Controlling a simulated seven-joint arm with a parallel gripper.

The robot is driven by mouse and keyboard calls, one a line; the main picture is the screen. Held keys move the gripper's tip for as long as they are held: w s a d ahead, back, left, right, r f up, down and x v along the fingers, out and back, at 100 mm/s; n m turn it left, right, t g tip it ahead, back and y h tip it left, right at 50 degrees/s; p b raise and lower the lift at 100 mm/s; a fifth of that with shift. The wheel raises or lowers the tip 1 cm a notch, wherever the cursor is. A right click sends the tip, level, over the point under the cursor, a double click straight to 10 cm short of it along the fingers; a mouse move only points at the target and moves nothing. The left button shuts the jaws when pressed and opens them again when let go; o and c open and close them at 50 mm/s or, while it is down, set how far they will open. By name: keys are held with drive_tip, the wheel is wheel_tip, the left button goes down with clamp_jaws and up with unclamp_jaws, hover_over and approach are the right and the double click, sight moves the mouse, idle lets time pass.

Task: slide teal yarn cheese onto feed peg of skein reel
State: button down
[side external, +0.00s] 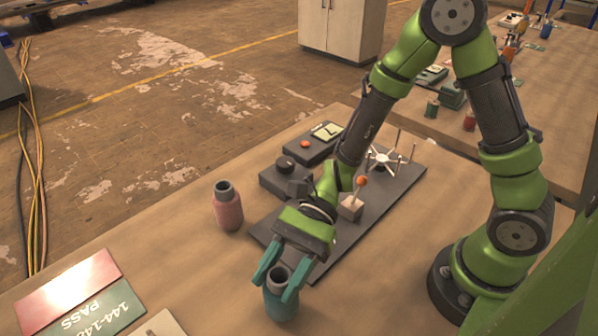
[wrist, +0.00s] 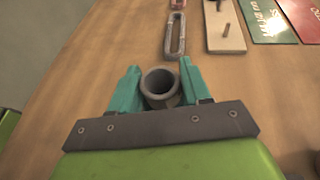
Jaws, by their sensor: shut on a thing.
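The teal yarn cheese (side external: 281,304) is upright near the front edge of the table, its grey hollow core open at the top. My gripper (side external: 280,282) is shut on it, with one teal finger on each side. I cannot tell whether its base touches the table. In the wrist view the grey core (wrist: 161,84) shows between the fingertips (wrist: 160,82). The skein reel (side external: 383,158) is a white spoked wheel on a dark base plate (side external: 408,177), behind my gripper. I cannot make out the feed peg; my arm hides part of the plate.
A pink yarn cheese (side external: 228,211) stands left of the plate. A green PASS card (side external: 98,308) and a wooden board with a peg (wrist: 226,38) lie left.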

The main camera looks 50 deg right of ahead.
wheel_tip(320, 180, up, 10)
idle(0.8)
idle(0.3)
drive_tip(key=w+a+r+v, duration=0.1)
drive_tip(key=w+r+v, duration=0.1)
drive_tip(key=v, duration=1.4)
drive_tip(key=shift+w, duration=0.5)
drive_tip(key=shift+a, duration=0.15)
drive_tip(key=shift+f, duration=2.85)
